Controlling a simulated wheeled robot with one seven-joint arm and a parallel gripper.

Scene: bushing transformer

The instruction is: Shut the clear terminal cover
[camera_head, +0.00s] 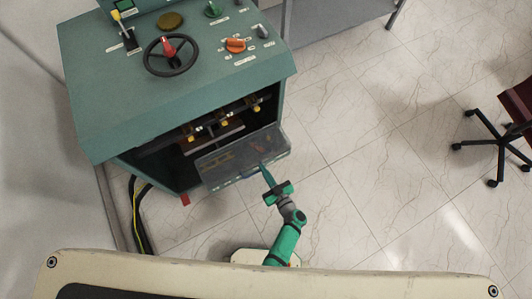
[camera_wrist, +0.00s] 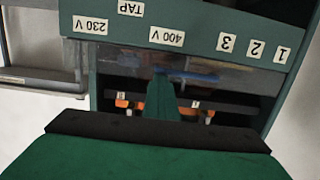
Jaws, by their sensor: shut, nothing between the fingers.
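The clear terminal cover (camera_head: 222,160) is a see-through panel at the front of the teal cabinet's open compartment in the head view. It stands tilted outward, with its lower edge toward me. My gripper (camera_head: 264,168) is shut and empty at the right part of the cover, overlapping it in the picture; contact is hard to tell. In the wrist view, my gripper (camera_wrist: 162,80) points at a see-through panel with a blue strip, likely the cover (camera_wrist: 212,75). Orange terminal parts (camera_wrist: 197,117) show behind my fingers.
The teal cabinet (camera_head: 110,90) carries a black handwheel (camera_head: 170,55) and an orange knob (camera_head: 235,45) on top. Dark cables (camera_head: 138,215) hang at its left. An office chair (camera_head: 500,140) stands far right. The tiled floor between is clear.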

